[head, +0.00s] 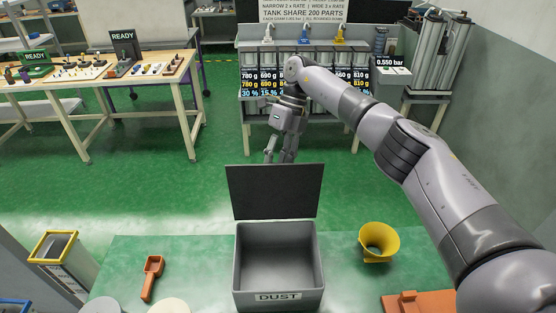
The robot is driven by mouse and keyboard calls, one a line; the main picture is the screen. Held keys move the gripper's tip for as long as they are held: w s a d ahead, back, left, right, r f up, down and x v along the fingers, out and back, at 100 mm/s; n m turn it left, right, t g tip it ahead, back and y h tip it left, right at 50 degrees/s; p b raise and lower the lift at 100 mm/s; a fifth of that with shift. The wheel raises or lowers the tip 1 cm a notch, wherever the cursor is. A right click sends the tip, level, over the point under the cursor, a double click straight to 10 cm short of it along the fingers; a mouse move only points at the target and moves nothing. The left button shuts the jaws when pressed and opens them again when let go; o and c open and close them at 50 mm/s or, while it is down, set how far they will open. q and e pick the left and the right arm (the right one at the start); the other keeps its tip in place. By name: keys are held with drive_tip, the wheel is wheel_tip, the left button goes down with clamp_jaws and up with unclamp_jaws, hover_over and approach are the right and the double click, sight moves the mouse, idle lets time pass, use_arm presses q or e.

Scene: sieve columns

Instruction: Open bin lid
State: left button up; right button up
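The grey bin (313,298) labelled DUST stands on the green-topped table in front of me. Its dark lid (272,191) stands up at the back edge, so the bin is open and its inside looks empty. My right arm reaches in from the right. Its gripper (281,157) hangs fingers down beyond the lid, just above the lid's top edge in the picture. The fingers look apart with nothing between them. I cannot tell whether they touch the lid. My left gripper is not in view.
An orange scoop (152,277) lies left of the bin, and a yellow funnel (378,242) stands right of it. An orange piece (425,302) is at the lower right. A yellow-rimmed container (54,247) is at the left. Green floor lies open beyond the table.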

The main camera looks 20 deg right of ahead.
drive_tip(key=v, duration=0.7)
drive_tip(key=shift+d+r, duration=0.15)
drive_tip(key=shift+r, duration=0.05)
idle(0.3)
